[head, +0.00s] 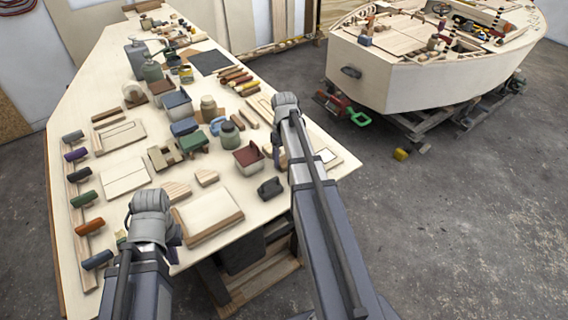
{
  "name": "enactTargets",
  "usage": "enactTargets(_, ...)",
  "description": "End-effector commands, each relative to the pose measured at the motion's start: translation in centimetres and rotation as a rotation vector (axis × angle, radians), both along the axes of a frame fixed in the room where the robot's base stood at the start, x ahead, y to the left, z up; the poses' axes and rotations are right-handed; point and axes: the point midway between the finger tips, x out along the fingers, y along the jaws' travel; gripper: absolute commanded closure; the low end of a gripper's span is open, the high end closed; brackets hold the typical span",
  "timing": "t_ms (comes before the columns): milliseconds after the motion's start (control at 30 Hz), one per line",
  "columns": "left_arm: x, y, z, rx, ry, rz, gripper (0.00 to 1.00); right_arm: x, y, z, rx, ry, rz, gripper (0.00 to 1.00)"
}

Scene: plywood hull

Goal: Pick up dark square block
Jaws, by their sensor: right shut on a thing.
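My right gripper (285,103) is over the right part of the plywood table, seen from behind. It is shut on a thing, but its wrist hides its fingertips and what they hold. My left gripper (152,203) is over the near left part of the table; its fingers are hidden, so I cannot tell whether it is open. A small dark block (270,187) lies near the table's right edge, beside my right arm. A flat dark square piece (210,61) lies further back. I cannot tell which of these, if either, is the dark square block.
The plywood table (70,130) is crowded with wood pieces, jars and containers. A red-lined box (249,160) and a green jar (229,135) stand left of my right arm. Colored-handled tools (83,200) line the left edge. A boat hull (400,75) stands at right; the floor between is mostly clear.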

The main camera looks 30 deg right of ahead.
Motion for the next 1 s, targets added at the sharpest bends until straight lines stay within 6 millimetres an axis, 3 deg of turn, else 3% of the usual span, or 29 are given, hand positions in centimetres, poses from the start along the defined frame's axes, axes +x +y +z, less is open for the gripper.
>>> enactTargets(100, 0.0, 0.0, 0.0, 0.0, 0.0, 0.0, 1.0, 0.0, 0.0, 0.0, 0.0, 0.0, 0.0, 0.92)
enactTargets(567, 0.0, 0.0, 1.2, 0.0, 0.0, 0.0, 1.0, 0.0, 0.0, 1.2, 0.0, 0.0, 0.0, 0.92)
enactTargets(1000, 0.0, 0.0, 7.4, 0.0, 0.0, -0.001, 1.0, 0.0, 0.0, 7.4, 0.0, 0.0, 0.0, 0.92)
